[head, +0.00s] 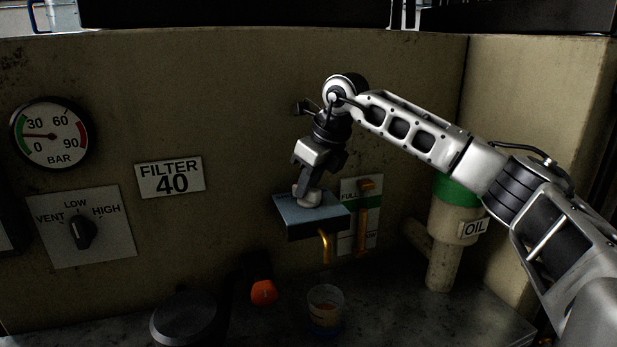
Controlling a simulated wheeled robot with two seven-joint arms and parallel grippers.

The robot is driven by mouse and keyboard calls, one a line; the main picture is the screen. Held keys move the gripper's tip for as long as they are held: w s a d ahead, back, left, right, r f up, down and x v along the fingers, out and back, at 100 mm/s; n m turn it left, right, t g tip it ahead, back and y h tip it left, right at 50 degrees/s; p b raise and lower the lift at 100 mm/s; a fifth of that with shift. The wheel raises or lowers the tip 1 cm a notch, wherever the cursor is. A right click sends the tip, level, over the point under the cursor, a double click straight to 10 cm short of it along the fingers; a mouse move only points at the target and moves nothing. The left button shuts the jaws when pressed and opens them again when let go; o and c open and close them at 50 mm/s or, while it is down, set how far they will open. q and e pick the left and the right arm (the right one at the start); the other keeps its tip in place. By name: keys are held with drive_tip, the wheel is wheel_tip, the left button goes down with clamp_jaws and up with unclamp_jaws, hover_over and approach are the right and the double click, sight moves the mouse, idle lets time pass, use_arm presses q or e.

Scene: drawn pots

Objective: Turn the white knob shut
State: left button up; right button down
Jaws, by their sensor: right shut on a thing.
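The white knob (307,198) sits on top of a blue-grey box (290,215) that stands out from the wall. My right gripper (309,184) comes down on the knob from above and is shut on it. The fingers hide part of the knob, and I cannot tell how far it is turned. A brass spout (326,246) hangs under the box. My left gripper is not in view.
A level gauge plate (347,222) and an OIL pipe (444,250) are to the right.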

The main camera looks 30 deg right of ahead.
drive_tip(key=shift+n, duration=0.5)
drive_tip(key=c, duration=1.3)
unclamp_jaws()
drive_tip(key=v, duration=1.6)
drive_tip(key=shift+w+d, duration=0.1)
drive_tip(key=shift+d, duration=0.2)
